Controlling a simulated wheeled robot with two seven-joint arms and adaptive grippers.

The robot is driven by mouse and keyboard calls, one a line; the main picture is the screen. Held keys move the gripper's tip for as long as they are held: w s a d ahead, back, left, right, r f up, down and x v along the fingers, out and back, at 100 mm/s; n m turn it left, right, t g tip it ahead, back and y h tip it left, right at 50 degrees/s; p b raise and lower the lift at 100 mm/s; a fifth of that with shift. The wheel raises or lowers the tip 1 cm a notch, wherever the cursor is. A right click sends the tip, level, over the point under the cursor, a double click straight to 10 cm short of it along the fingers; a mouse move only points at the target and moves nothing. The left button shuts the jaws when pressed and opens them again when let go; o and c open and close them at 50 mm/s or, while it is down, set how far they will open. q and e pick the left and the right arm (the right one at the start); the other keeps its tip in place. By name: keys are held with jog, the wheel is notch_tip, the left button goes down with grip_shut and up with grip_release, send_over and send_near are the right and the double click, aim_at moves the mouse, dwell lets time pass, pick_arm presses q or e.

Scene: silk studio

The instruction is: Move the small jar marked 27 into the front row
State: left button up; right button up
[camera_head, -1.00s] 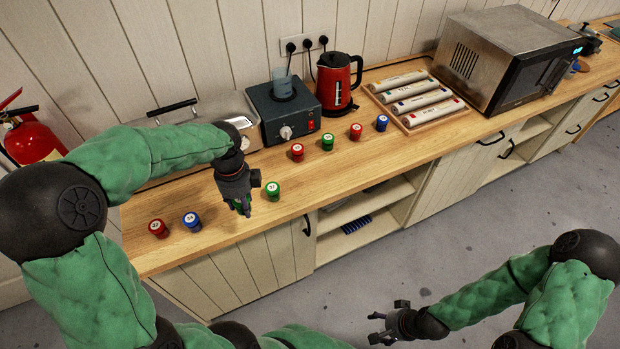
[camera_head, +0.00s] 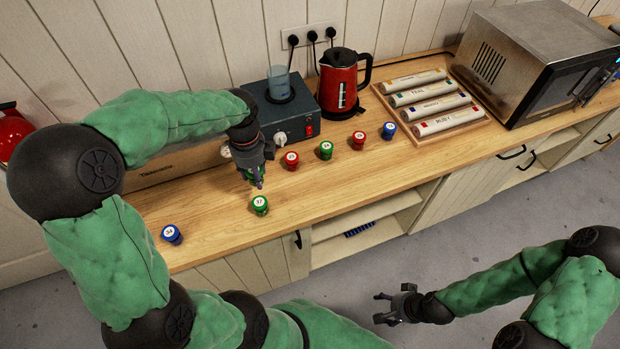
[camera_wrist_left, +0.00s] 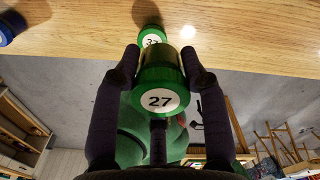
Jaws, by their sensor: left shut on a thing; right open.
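The small green jar marked 27 (camera_wrist_left: 160,90) is held between the two fingers of my left gripper (camera_head: 255,180), its label facing the wrist camera. In the head view only a bit of green shows at the fingers. The gripper hangs over the counter, just behind a second green jar (camera_head: 260,204), which appears to read 37. That second jar also shows beyond the held one in the left wrist view (camera_wrist_left: 152,37). I cannot tell how high the held jar is. My right gripper (camera_head: 383,308) is open and empty, over the floor in front of the counter.
A blue jar (camera_head: 171,234) stands at the left. Farther back stand a red jar (camera_head: 292,160), a green jar (camera_head: 326,150), another red jar (camera_head: 358,141) and a blue jar (camera_head: 388,130). Behind are a hotplate (camera_head: 300,124), a red kettle (camera_head: 339,85) and a roll tray (camera_head: 447,133).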

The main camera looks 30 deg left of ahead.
pick_arm(q)
jog(key=w+d+f+b, duration=0.1)
jog(key=w+d+f, duration=0.3)
jog(key=w+d, duration=0.2)
jog(key=b, duration=0.1)
send_over(303, 191)
jog(key=f, duration=0.4)
jog(key=shift+s+a+f, duration=0.15)
jog(key=shift+a+f, duration=0.05)
jog(key=shift+f, duration=0.2)
jog(key=shift+d+f+b, duration=0.2)
jog(key=shift+f+b, duration=0.1)
jog(key=shift+w+f+b, duration=0.2)
jog(key=shift+f+b, duration=0.1)
jog(key=shift+f, duration=1.25)
jog(key=shift+f, duration=0.1)
jog(key=o, duration=1.2)
jog(key=shift+f, duration=0.1)
notch_tip(303, 191, up, 12)
jog(key=shift+r+p, duration=0.2)
jog(key=shift+p, duration=1.05)
